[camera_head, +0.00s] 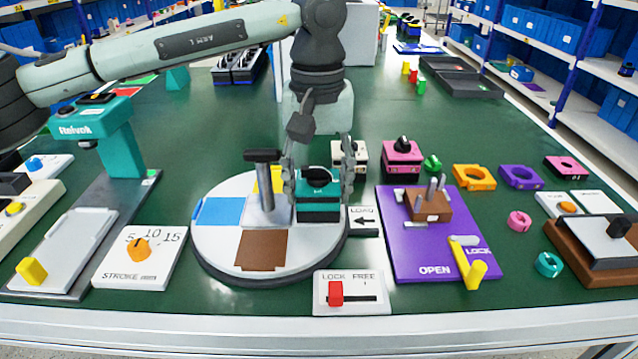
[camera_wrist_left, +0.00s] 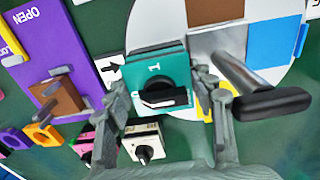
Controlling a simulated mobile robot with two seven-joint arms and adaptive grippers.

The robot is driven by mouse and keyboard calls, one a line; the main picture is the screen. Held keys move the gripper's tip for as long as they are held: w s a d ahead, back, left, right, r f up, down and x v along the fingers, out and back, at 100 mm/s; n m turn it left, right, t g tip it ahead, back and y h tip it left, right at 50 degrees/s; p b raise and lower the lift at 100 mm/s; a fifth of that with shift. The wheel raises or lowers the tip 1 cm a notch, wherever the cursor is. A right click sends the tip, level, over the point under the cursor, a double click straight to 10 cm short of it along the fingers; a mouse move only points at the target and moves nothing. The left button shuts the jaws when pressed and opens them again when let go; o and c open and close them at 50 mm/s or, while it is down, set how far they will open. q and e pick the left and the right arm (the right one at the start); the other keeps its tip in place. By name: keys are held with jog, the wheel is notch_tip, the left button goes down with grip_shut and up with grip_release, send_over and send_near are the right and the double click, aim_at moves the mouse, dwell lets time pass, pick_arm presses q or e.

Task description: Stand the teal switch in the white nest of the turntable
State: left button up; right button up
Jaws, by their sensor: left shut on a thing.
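My left gripper (camera_head: 318,190) comes down from above at the right part of the turntable (camera_head: 222,258). Its two fingers are shut on the sides of the teal switch (camera_head: 318,212), a teal and black block with a black knob on top. The switch is upright, over the right side of the turntable; I cannot tell whether it touches it. In the left wrist view the teal switch (camera_wrist_left: 152,72) sits between the fingers (camera_wrist_left: 163,100). Blue, brown and yellow areas show on the turntable; the white nest is not clearly visible, probably covered. The right gripper is not in view.
A black-topped post (camera_head: 264,180) rises from the turntable's middle, close left of the switch. A LOAD arrow plate (camera_head: 364,221) lies right of it. White (camera_head: 349,156) and pink (camera_head: 402,160) switches stand behind. A purple fixture (camera_head: 420,255) and LOCK/FREE slider (camera_head: 352,293) are nearby.

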pick_arm(q)
jog(key=shift+a+f, duration=0.15)
jog(key=shift+a, duration=0.1)
